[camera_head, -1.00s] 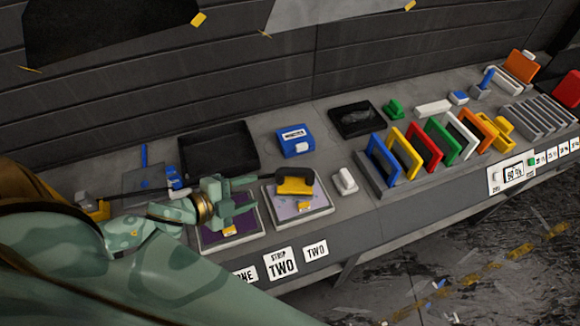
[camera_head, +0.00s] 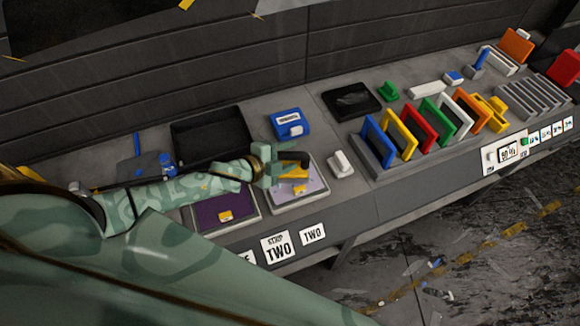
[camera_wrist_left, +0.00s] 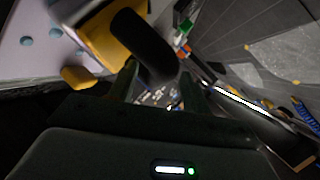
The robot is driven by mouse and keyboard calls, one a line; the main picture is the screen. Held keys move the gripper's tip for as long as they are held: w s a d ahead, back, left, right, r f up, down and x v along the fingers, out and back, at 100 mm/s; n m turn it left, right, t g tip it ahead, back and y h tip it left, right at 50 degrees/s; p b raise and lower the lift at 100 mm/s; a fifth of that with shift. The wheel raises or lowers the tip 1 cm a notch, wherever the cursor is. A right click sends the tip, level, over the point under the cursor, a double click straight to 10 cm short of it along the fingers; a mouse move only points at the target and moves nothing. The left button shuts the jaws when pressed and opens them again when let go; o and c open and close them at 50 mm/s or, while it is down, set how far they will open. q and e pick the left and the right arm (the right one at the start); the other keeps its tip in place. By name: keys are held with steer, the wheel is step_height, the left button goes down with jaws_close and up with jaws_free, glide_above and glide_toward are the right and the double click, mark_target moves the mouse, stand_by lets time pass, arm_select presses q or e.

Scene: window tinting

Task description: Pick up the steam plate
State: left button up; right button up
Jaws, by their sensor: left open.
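The steam plate (camera_head: 294,172), a yellow block with a thick black handle, is on the lilac panel (camera_head: 312,193). My left gripper (camera_head: 283,160) is open at the handle and partly hides the plate. In the left wrist view the black handle (camera_wrist_left: 145,47) lies in front of the open fingers (camera_wrist_left: 160,88), with part of the yellow body (camera_wrist_left: 103,28) beside it. I cannot tell whether the fingers touch the handle. My right gripper is not in view.
A dark tray (camera_head: 205,138) and a blue box (camera_head: 290,124) are behind the panels. A purple panel (camera_head: 225,213) lies to the left. A small white block (camera_head: 340,163) is close on the right, before a rack of coloured frames (camera_head: 388,160).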

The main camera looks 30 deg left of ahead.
arm_select(q)
steer(key=shift+x, duration=0.8)
steer(key=shift+s+f, duration=0.1)
jaws_close()
